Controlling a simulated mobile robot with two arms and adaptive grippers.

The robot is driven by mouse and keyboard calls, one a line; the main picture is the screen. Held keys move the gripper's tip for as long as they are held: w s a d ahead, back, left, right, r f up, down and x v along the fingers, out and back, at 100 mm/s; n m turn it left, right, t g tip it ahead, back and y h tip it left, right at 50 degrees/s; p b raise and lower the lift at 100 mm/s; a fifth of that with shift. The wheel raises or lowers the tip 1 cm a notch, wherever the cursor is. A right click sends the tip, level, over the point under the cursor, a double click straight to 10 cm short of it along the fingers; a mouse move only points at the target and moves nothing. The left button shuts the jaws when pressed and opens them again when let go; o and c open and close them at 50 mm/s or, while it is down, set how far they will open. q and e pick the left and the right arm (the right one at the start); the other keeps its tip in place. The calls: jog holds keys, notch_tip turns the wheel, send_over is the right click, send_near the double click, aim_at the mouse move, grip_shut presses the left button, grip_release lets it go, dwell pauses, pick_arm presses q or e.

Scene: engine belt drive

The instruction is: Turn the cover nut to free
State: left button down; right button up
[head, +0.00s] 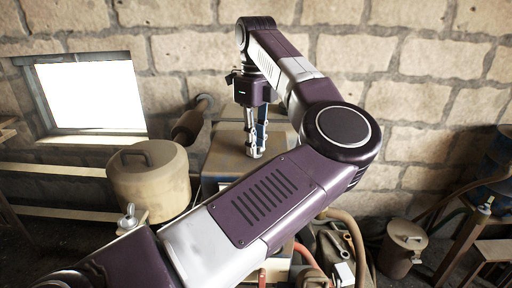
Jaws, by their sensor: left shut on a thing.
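My left gripper (257,150) points straight down over the flat top of a tan box-like housing (224,160) in the middle of the head view. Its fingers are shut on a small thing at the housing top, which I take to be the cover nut. The fingers hide the nut, so its shape and how far it is turned cannot be made out. My left arm crosses in front and hides much of the housing's front and the belt drive. My right gripper is not in view.
A tan round tank (150,182) with a handled lid stands left of the housing. A silver wing nut (128,216) sits on a bracket in front of it. A dark cylinder (189,125) is close behind left. Hoses and a lidded can (403,249) are at the right.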

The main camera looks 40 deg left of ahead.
pick_arm(q)
jog(key=n, duration=0.5)
jog(key=shift+n, duration=0.3)
jog(key=n, duration=0.3)
jog(key=shift+n, duration=1.2)
jog(key=c, duration=1.8)
grip_release()
jog(key=shift+r, duration=0.15)
notch_tip(320, 180, up, 12)
